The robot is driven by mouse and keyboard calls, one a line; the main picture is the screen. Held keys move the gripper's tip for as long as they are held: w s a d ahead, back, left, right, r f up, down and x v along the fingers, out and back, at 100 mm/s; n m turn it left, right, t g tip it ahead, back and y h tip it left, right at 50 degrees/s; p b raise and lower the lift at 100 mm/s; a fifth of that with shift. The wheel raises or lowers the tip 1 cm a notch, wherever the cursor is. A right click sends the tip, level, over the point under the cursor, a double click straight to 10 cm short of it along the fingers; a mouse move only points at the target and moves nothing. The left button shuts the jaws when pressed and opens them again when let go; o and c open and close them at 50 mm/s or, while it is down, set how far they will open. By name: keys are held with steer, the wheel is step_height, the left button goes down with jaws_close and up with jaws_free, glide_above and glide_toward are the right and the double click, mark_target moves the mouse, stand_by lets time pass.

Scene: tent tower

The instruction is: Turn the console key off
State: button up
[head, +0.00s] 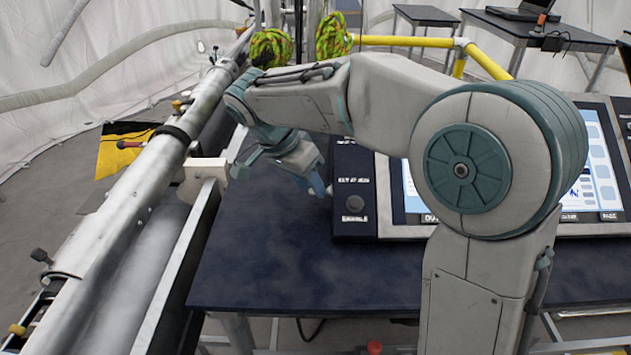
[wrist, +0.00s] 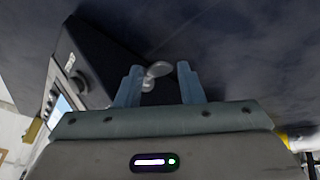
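The console (head: 353,190) is a dark box with a screen, standing on the dark table, with a round black knob on its front panel. In the wrist view the dark side of the console (wrist: 97,55) is at upper left. A small grey rounded piece, which looks like the key (wrist: 158,69), shows between and slightly beyond my fingertips. My gripper (head: 318,188) is beside the console's left side. The key is hidden in the head view.
The dark table top (head: 290,265) is bare left of and in front of the console. A long metal pole structure (head: 135,190) runs along the table's left. A yellow rail (head: 405,41) and another table with a laptop (head: 530,10) are behind.

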steer(key=c, duration=0.5)
steer(key=shift+d, duration=0.2)
steer(key=shift+c, duration=0.2)
steer(key=shift+a, duration=0.15)
